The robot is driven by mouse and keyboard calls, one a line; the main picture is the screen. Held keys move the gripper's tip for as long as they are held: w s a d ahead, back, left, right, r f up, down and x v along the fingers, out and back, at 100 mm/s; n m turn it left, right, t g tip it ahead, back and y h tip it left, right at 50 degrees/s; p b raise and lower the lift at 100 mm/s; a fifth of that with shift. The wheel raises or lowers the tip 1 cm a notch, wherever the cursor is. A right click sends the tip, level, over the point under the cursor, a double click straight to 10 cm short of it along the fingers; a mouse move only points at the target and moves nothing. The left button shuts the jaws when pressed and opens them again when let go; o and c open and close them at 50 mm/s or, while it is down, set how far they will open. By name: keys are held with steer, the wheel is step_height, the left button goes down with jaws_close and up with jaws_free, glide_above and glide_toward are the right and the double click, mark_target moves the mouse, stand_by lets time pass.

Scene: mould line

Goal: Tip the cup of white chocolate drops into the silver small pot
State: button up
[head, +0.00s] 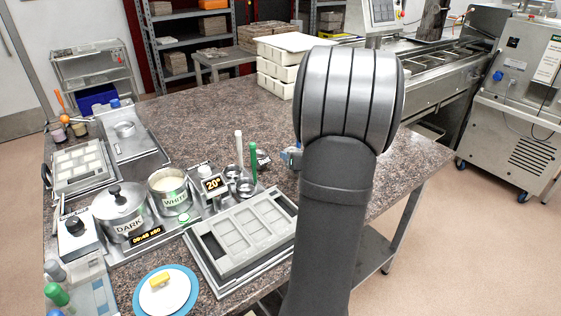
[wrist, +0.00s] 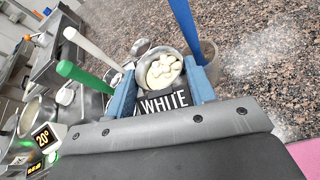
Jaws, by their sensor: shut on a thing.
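My gripper (wrist: 164,86) is shut on a small metal cup (wrist: 147,72) of pale white chocolate drops (wrist: 164,70). Its blue jaws sit on both sides of the cup, and a dark label reading WHITE faces the wrist camera. The cup looks roughly upright, with the drops inside. In the head view my arm hides most of the gripper; a bit of blue shows left of the arm. A small silver pot (head: 176,200) labelled WHITE stands open, with creamy white contents, left of my gripper. A larger lidded pot (head: 121,219) labelled DARK stands beside it.
White-handled and green-handled tools (head: 239,150) (head: 253,163) stand between the white pot and my gripper. A grey mould (head: 245,236) lies in front. A blue-handled tool (wrist: 184,28) stands close beyond the cup. A white plate (head: 178,295) is near the front edge.

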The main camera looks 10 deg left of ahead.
steer(key=s+d+r, duration=0.1)
steer(key=d+r, duration=0.3)
steer(key=r, duration=0.4)
steer(key=shift+s+d, duration=0.2)
steer(key=shift+s, duration=0.05)
